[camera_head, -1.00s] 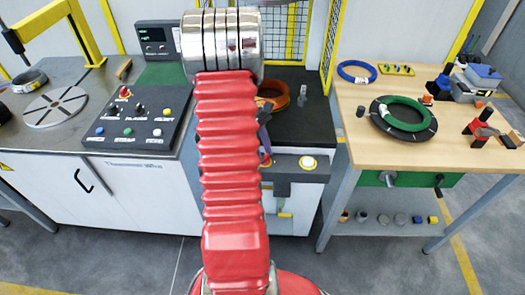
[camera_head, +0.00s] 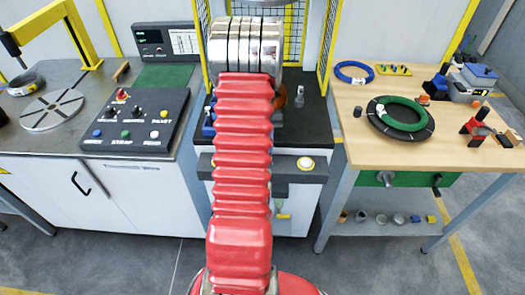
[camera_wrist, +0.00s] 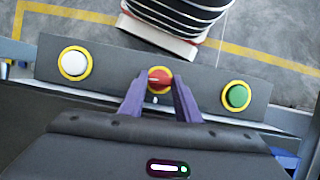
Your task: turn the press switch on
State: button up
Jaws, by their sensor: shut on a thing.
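The press switch (camera_wrist: 159,78) is a red knob with a pale mark, set in a yellow ring at the middle of a dark control bar (camera_wrist: 200,82) in the wrist view. The mark looks roughly crosswise to the picture. My gripper (camera_wrist: 158,84) has its two purple fingers at either side of the knob and is shut on it. In the head view the bar (camera_head: 285,172) shows to the right of my arm, while my arm hides the switch and the gripper.
A white button (camera_wrist: 74,63) and a green button (camera_wrist: 236,96) flank the switch on the bar. A wooden table (camera_head: 440,150) with a green coil (camera_head: 402,112) stands at right. A sloped button panel (camera_head: 135,120) lies on the left bench.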

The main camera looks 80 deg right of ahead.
jog(key=shift+w+a+m, duration=0.1)
jog(key=shift+a+m, duration=0.05)
jog(key=shift+m, duration=0.25)
jog(key=o, duration=0.7)
jog(key=shift+o, duration=0.5)
jog(key=shift+r, duration=0.1)
jog(key=v, duration=1.3)
jog(key=shift+d+r, duration=0.2)
jog(key=shift+d, duration=0.1)
